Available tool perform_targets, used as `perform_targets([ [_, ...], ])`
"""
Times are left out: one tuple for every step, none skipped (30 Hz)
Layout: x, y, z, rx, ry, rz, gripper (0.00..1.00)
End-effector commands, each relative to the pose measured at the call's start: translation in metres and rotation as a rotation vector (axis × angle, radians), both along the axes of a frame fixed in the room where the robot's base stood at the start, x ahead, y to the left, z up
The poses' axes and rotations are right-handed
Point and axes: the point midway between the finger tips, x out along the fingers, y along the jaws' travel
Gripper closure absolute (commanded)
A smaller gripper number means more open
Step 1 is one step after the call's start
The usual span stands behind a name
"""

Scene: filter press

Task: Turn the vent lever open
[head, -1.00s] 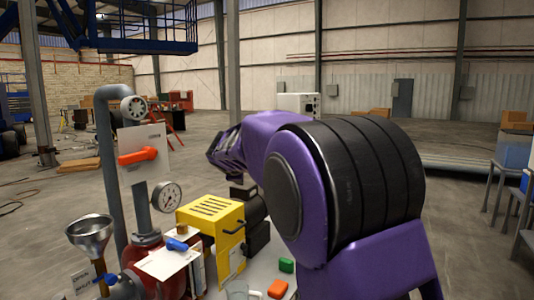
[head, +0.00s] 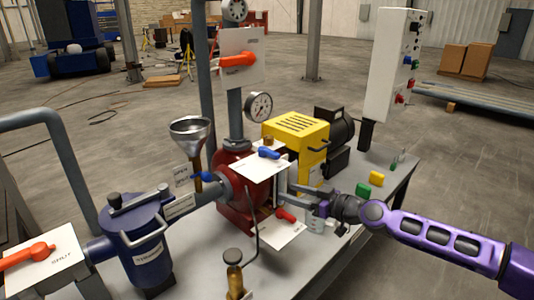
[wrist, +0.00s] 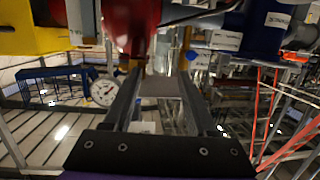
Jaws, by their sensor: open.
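A small blue lever (head: 268,154) lies on a white plate (head: 250,168) above the red pump (head: 232,200). Another blue lever (head: 203,177) sits under the funnel, beside a small tag. A red lever (head: 286,215) lies on a lower white plate (head: 280,236). I cannot read which one is marked as the vent. My gripper (head: 292,194) reaches in from the right beside the pump, below the upper blue lever and above the red one. Its fingers (wrist: 158,100) stand apart in the wrist view, with the red pump (wrist: 130,22) ahead. I see no lever clearly between them.
The yellow guard (head: 297,130) and black motor stand behind my gripper. A pressure gauge (head: 259,107) and an upright pipe rise behind the pump. A metal funnel (head: 191,136) and blue strainer (head: 135,240) stand left. Green and yellow blocks (head: 370,184) lie on the bench's right.

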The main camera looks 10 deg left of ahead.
Motion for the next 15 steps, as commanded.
perform_targets([
  [0.005,-0.016,0.022,0.058,-0.025,-0.033,0.43],
  [0.007,-0.022,0.034,0.082,-0.041,-0.047,0.43],
  [0.009,-0.031,0.046,0.108,-0.058,-0.064,0.43],
  [0.01,-0.035,0.053,0.123,-0.068,-0.073,0.43],
  [0.01,-0.039,0.059,0.134,-0.076,-0.079,0.43],
  [0.011,-0.042,0.063,0.144,-0.082,-0.085,0.43],
  [0.012,-0.042,0.066,0.149,-0.085,-0.088,0.43],
  [0.013,-0.041,0.067,0.151,-0.088,-0.089,0.43],
  [0.014,-0.039,0.068,0.152,-0.088,-0.089,0.43],
  [0.015,-0.036,0.068,0.152,-0.089,-0.088,0.43],
  [0.017,-0.032,0.068,0.151,-0.088,-0.087,0.43],
  [0.02,-0.027,0.067,0.15,-0.088,-0.087,0.43],
  [0.023,-0.023,0.067,0.149,-0.087,-0.087,0.43],
  [0.025,-0.018,0.067,0.149,-0.087,-0.086,0.43],
  [0.029,-0.011,0.067,0.149,-0.087,-0.085,0.43],
])
